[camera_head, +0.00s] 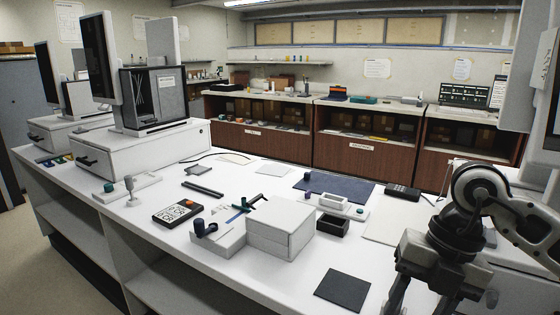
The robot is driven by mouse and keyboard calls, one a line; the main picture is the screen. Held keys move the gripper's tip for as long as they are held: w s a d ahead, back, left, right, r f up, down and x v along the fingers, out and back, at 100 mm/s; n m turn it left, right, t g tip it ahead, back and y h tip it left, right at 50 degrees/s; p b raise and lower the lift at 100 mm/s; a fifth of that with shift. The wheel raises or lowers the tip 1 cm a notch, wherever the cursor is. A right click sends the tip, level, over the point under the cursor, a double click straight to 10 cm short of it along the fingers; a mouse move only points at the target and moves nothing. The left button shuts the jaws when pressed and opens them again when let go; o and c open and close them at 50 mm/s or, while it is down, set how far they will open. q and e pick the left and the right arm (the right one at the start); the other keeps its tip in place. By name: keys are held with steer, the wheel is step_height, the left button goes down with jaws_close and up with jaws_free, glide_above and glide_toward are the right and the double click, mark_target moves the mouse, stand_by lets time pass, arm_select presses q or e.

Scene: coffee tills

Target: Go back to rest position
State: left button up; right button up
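My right gripper (420,297) hangs at the lower right of the head view, pointing down at the end of my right arm. Its two fingers are spread apart, and nothing shows between them; their tips run to the bottom edge of the picture. It is in front of the white counter (385,262), to the right of a flat black square pad (342,289). I cannot tell its height over the counter. My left gripper is not in view.
On the counter stand a white box (281,228), a small black open tray (332,225), a black keypad device (178,213) and a dark mat (335,188). Till monitors on white cash drawers (140,155) stand at the left. Wooden-fronted cabinets (355,155) line the back.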

steer(key=s+a+r+g+y, duration=0.1)
steer(key=s+a+r+y, duration=0.15)
steer(key=a+y, duration=0.6)
steer(key=s+a+r+g+y, duration=0.1)
steer(key=s+a+y, duration=0.3)
steer(key=a+y, duration=0.45)
steer(key=w+d+f+m+t+h, duration=0.3)
steer(key=w+f+m+t+h, duration=0.1)
steer(key=m+t, duration=0.65)
steer(key=w+d+f+m+t+h, duration=0.3)
steer(key=f+m+t+h, duration=0.15)
steer(key=m+t, duration=0.65)
steer(key=s+d+f+m+g+h, duration=0.3)
steer(key=s+f+m+g+h, duration=0.1)
steer(key=f, duration=0.6)
steer(key=s+d+f+m+g+h, duration=0.3)
steer(key=s+f, duration=0.4)
steer(key=f, duration=0.3)
steer(key=shift+m+g+h, duration=0.45)
steer(key=shift+h, duration=0.2)
